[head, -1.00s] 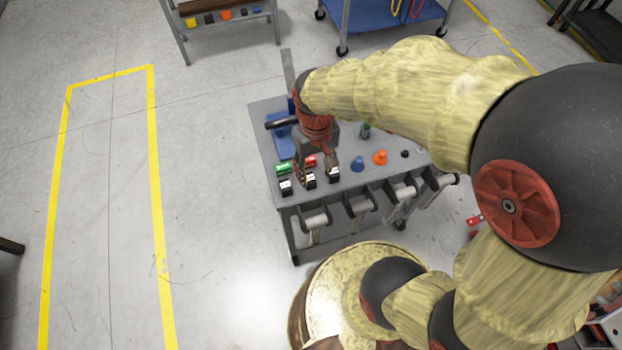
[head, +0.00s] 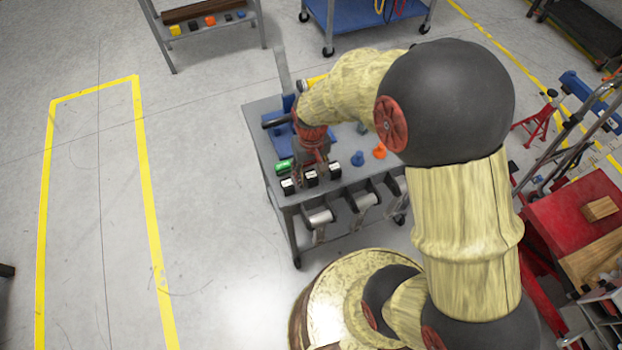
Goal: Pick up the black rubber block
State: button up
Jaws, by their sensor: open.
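Three small black blocks with white tops or labels stand in a row near the front edge of the grey table: a left block (head: 288,186), a middle block (head: 311,178) and a right block (head: 335,170). I cannot tell which of them is rubber. My gripper (head: 312,170) is open and points down over the row, with its fingers close around or just behind the middle block. Contact is too small to make out. The gripper hides the area right behind the middle block.
A green block (head: 284,166) lies left of the gripper. A blue piece (head: 357,158) and an orange piece (head: 379,151) stand to the right. A blue mat or tray (head: 283,142) lies behind. A rear shelf (head: 211,25) holds several small blocks. The left floor is clear.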

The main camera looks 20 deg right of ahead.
jog(key=shift+f, duration=0.5)
jog(key=shift+c, duration=0.9)
grip_shut()
